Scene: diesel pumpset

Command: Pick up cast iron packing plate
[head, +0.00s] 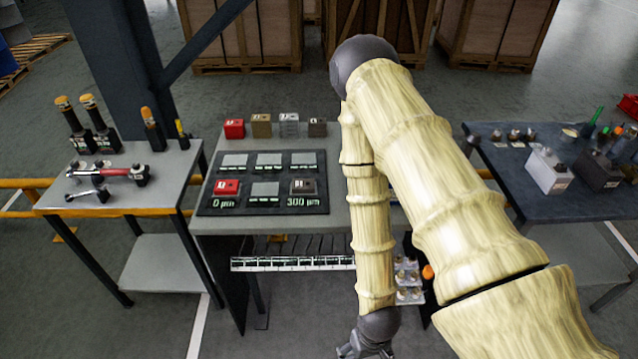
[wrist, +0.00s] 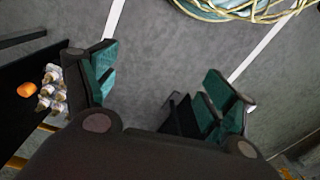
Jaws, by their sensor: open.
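No plate is clearly labelled as cast iron, and the block labels are too small to read. A dark block (head: 303,186) sits in the tray slot above "300 µm", and another dark brown block (head: 317,127) stands at the right of the back row; I cannot tell which is the cast iron packing plate. My gripper (head: 368,350) hangs low in front of the table, at the bottom edge of the head view, away from the blocks. In the wrist view my gripper (wrist: 160,92) shows spread, green-padded fingers with only floor between them.
The black slotted tray (head: 212,208) also holds a red block (head: 226,187). Red, brown and silver blocks stand behind it on the middle table (head: 343,215). Side tables with tools flank it. Small white-and-gold fittings (wrist: 52,90) and an orange item (wrist: 27,90) lie left of my gripper.

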